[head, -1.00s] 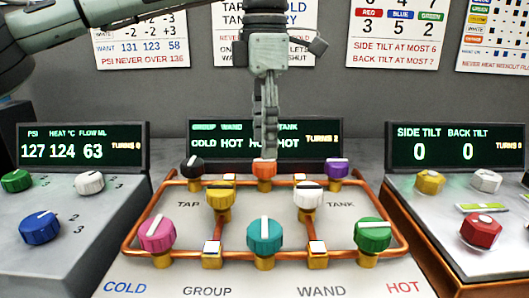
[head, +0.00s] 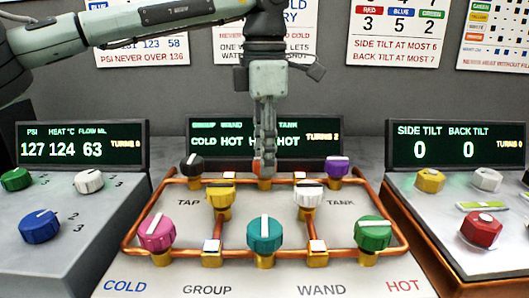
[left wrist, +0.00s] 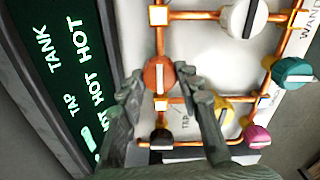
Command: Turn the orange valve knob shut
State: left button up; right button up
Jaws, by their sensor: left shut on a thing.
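The orange valve knob (left wrist: 158,75) sits at the back of the middle panel, between the black knob (head: 192,165) and the purple knob (head: 336,166). In the left wrist view its white mark runs along the copper pipe line. In the head view my fingers largely hide it. My left gripper (head: 264,168) reaches down from above, with its fingers on either side of the orange knob, shut on it. The gripper (left wrist: 166,92) also shows in the left wrist view. My right gripper is not in view.
A yellow knob (head: 221,194) and a white knob (head: 308,194) stand just in front. Pink (head: 157,232), teal (head: 264,233) and green (head: 373,233) knobs are nearer. The middle display (head: 230,141) stands close behind and reads TURNS 2.

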pick_arm(q)
jog(key=shift+n, duration=0.3)
jog(key=n, duration=0.2)
jog(key=shift+n+b, duration=0.3)
jog(key=shift+n, duration=0.5)
jog(key=n+b, duration=0.1)
jog(key=n, duration=0.5)
jog(key=n+b, duration=0.1)
jog(key=n, duration=0.3)
jog(key=shift+n, duration=0.4)
jog(key=shift+n+b, duration=0.5)
jog(key=shift+n, duration=1)
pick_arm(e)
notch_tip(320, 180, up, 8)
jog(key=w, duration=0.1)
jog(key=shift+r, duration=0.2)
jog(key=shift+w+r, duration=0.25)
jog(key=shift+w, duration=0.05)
